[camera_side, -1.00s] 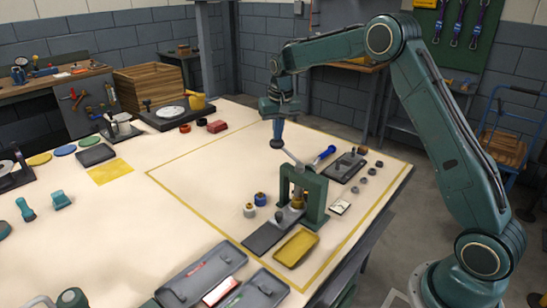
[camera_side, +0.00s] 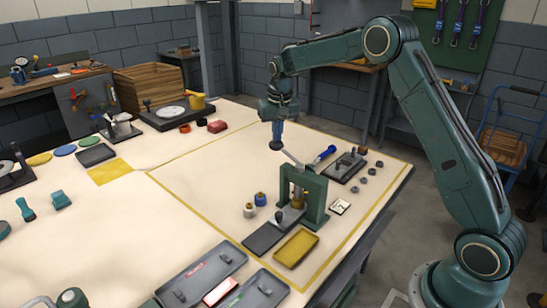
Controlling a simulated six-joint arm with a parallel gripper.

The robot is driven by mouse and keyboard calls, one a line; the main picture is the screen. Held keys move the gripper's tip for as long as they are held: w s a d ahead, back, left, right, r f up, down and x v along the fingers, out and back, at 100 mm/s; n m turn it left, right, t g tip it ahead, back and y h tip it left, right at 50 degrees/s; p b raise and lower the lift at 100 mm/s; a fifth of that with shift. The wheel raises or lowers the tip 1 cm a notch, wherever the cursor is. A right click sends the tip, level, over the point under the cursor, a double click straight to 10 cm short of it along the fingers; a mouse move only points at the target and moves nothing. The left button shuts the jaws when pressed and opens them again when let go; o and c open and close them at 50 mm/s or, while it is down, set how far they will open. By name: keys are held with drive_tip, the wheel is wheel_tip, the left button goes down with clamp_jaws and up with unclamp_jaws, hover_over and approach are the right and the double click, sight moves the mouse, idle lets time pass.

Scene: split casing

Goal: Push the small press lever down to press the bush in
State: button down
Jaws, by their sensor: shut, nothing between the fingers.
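The small green press (camera_side: 316,194) stands upright on the table inside the yellow outline. Its pale lever (camera_side: 291,158) slants up and to the left from the top of the frame. A brass-coloured part (camera_side: 298,196) sits within the press frame; I cannot tell the bush apart from the ram there. My gripper (camera_side: 276,146) points down and is shut and empty. Its tip is at the raised end of the lever, slightly left of it in the picture; I cannot tell whether they touch.
A yellow tray (camera_side: 296,248) and a dark plate (camera_side: 263,238) lie in front of the press. Two small bottles (camera_side: 260,199) stand to its left. A blue-handled tool (camera_side: 325,153) and a dark fixture (camera_side: 346,167) lie behind it.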

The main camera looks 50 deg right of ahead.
drive_tip(key=shift+w+f, duration=0.3)
drive_tip(key=shift+f, duration=0.5)
drive_tip(key=shift+w+f, duration=0.3)
drive_tip(key=shift+f, duration=0.45)
idle(2.9)
drive_tip(key=shift+r, duration=0.15)
idle(0.4)
wheel_tip(320, 180, up, 11)
idle(1.4)
